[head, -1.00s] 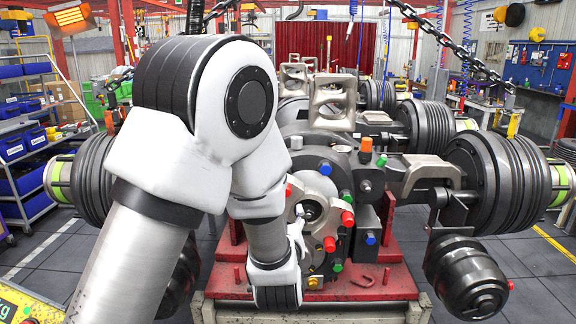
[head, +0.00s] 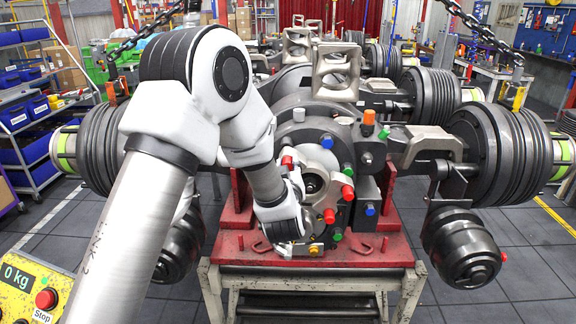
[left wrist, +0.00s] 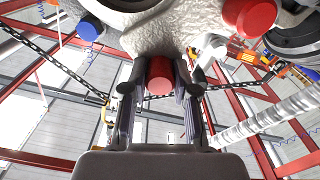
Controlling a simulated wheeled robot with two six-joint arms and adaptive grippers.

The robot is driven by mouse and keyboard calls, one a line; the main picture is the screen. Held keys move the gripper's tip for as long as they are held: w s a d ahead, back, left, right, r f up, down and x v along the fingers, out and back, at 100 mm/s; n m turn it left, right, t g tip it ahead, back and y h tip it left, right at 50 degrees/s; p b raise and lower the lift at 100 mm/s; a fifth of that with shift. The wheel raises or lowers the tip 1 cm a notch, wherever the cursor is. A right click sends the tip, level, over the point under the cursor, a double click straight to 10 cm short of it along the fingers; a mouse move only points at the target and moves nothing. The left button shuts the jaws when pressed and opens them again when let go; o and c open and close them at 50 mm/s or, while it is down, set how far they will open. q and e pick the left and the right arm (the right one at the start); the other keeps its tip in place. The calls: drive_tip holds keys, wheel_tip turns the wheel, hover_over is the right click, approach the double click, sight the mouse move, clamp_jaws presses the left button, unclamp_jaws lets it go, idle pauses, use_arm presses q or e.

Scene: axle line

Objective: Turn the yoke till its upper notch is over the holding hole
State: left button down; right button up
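The yoke (head: 313,184) is the round metal part at the front centre of the axle housing, with a dark bore in its middle. Coloured caps surround it, including a red cap (head: 347,193) and another red cap (head: 329,215). My left gripper (head: 297,184) is at the yoke's left side, partly hidden by my own wrist. In the left wrist view its two dark fingers lie on both sides of a red round piece (left wrist: 160,75), apparently touching it, below a rough cast surface (left wrist: 180,32). I cannot pick out the upper notch or the holding hole. My right gripper is not in view.
The axle rests on a red stand (head: 340,252) on a pale metal frame. Brake drums (head: 500,165) stand at both sides, with a dark canister (head: 461,248) hanging at right. Chains hang above. A yellow box with a red stop button (head: 46,299) is at lower left.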

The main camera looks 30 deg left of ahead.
use_arm(q)
drive_tip(key=shift+w+d+r+m, duration=0.2)
drive_tip(key=shift+d+r+m, duration=0.05)
drive_tip(key=shift+m, duration=0.25)
drive_tip(key=d+m, duration=0.1)
drive_tip(key=w+d+r+m, duration=0.1)
drive_tip(key=m, duration=0.1)
drive_tip(key=w+d+m, duration=0.1)
drive_tip(key=shift+r+m+p, duration=0.15)
drive_tip(key=shift+m+p, duration=0.15)
drive_tip(key=c, duration=0.9)
unclamp_jaws()
drive_tip(key=shift+s, duration=0.1)
